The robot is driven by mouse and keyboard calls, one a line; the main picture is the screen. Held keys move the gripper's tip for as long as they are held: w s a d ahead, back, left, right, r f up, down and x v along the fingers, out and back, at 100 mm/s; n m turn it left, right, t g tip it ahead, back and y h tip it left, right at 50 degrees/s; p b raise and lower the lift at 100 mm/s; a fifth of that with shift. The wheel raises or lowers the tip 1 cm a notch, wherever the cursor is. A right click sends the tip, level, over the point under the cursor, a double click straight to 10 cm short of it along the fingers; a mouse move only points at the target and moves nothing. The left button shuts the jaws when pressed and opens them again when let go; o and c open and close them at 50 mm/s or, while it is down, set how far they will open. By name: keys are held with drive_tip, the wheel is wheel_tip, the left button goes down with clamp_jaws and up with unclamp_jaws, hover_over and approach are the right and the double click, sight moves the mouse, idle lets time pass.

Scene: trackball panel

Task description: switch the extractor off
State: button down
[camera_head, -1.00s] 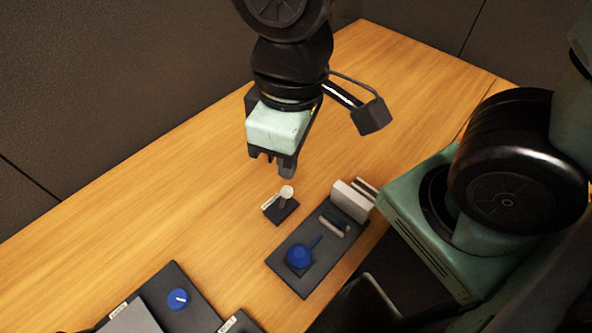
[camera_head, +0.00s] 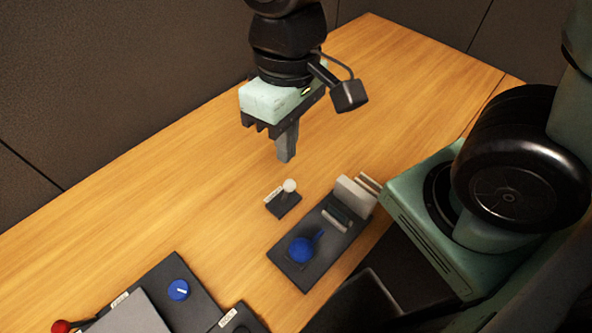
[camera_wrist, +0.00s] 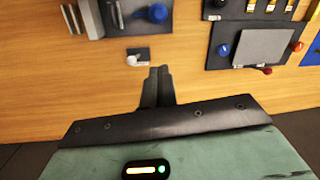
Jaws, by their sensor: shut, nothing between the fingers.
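A small dark switch base (camera_head: 284,203) with a white-tipped lever (camera_head: 290,186) and a white label sits on the wooden table. The label is too small to read, so I cannot tell if this is the extractor switch. My gripper (camera_head: 286,158) is shut and empty, pointing down, above and slightly behind the lever and apart from it. In the wrist view, my closed fingers (camera_wrist: 158,72) end just beside the small switch base (camera_wrist: 138,55), whose white lever tip (camera_wrist: 133,60) shows at its left.
A dark panel with a blue knob (camera_head: 302,250) and light blocks (camera_head: 355,197) stands close to the right. Another panel with a blue dial (camera_head: 178,290), a grey plate (camera_head: 128,318) and a red-knobbed lever (camera_head: 60,326) lies front left. The table behind is clear.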

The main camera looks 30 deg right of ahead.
sight(287, 192)
drive_tip(key=w+d+f+m+g+y+b, duration=0.1)
drive_tip(key=w+d+f+m+y+b, duration=0.2)
drive_tip(key=w+d+f+m, duration=1.1)
wheel_tip(287, 192, down, 2)
drive_tip(key=shift+w+d+f+m+y, duration=0.15)
drive_tip(key=shift+w+d+m+y, duration=0.25)
drive_tip(key=shift+d+m, duration=0.35)
drive_tip(key=x, duration=0.9)
drive_tip(key=shift+s+a, duration=0.15)
drive_tip(key=shift+s, duration=0.05)
drive_tip(key=s+a, duration=0.1)
drive_tip(key=a+p, duration=0.1)
drive_tip(key=shift+s+a, duration=0.3)
drive_tip(key=shift+s, duration=0.1)
drive_tip(key=shift+s+a, duration=0.3)
drive_tip(key=shift+a, duration=0.1)
drive_tip(key=shift+p, duration=0.35)
